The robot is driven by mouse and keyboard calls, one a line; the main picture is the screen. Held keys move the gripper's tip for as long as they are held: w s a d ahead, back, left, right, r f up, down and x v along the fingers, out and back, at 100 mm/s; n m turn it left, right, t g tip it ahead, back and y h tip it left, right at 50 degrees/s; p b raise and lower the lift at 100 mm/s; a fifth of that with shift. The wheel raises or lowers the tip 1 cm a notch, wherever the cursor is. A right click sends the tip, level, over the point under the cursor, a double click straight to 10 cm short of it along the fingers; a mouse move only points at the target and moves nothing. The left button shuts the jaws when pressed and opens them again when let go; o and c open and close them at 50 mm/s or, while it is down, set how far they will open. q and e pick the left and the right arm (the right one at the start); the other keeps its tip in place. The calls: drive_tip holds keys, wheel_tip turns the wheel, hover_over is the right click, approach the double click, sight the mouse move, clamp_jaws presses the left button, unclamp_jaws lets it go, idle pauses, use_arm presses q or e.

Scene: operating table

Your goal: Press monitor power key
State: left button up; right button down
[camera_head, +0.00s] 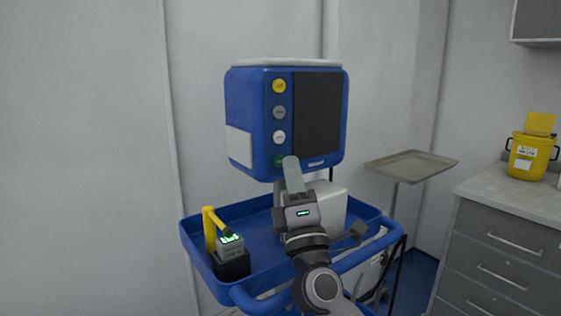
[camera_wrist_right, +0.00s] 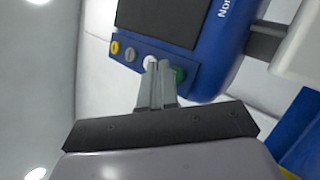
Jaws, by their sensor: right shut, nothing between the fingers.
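The blue monitor (camera_head: 254,110) with a dark screen (camera_head: 318,112) stands above a blue cart. A column of round keys runs down its front left: yellow (camera_head: 279,86), grey (camera_head: 280,112), white (camera_head: 279,137) and green (camera_head: 279,161) at the bottom. My right gripper (camera_head: 291,160) is shut and empty, its tips at the lower front, just right of the green key and partly over it. In the right wrist view the fingertips (camera_wrist_right: 160,66) appear between the white key (camera_wrist_right: 150,62) and the green key (camera_wrist_right: 179,74). I cannot tell whether they touch. My left gripper is out of view.
The blue cart tray (camera_head: 262,212) holds a small device with a green display (camera_head: 231,241) and a yellow handle (camera_head: 208,221). A metal tray on a stand (camera_head: 410,165) is at right, beside grey drawers (camera_head: 500,245) with a yellow bin (camera_head: 528,155).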

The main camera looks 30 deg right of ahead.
drive_tip(key=shift+s, duration=0.1)
drive_tip(key=shift+h, duration=0.3)
drive_tip(key=s, duration=0.6)
drive_tip(key=shift+d, duration=0.25)
